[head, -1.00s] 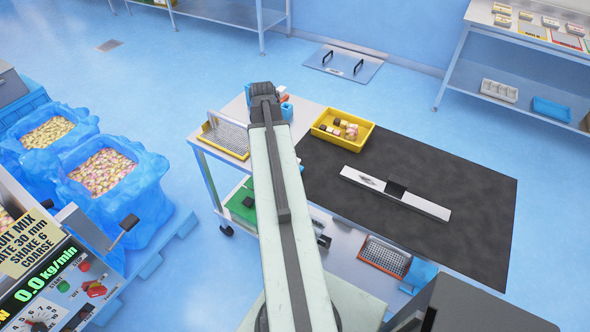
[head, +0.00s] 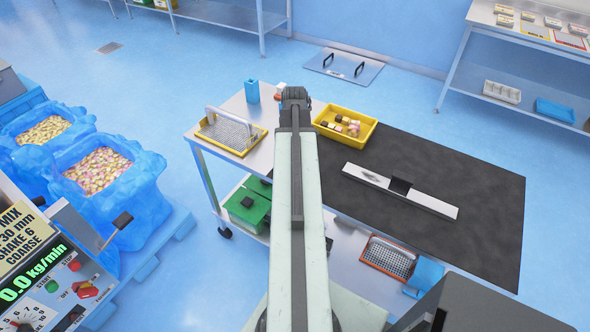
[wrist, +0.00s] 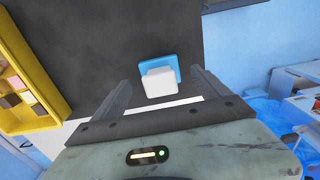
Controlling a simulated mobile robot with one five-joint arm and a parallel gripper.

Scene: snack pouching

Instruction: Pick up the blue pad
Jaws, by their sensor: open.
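In the wrist view, a blue pad (wrist: 174,60) with a white block-shaped part (wrist: 158,84) over it lies on a dark surface. It appears between and slightly beyond the fingertips of my gripper (wrist: 162,80). The two fingers stand apart, one on each side, and nothing is held. I cannot tell the remaining height between fingers and pad. In the head view my gripper end (head: 295,95) is over the far part of the table, beside the yellow tray, and the arm hides what lies beneath it.
A yellow tray (head: 368,133) with small pieces stands right of my arm; a yellow-framed sieve (head: 238,147) and a blue box (head: 252,90) stand left. The dark mat (head: 470,170) bears a pale bar (head: 433,203).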

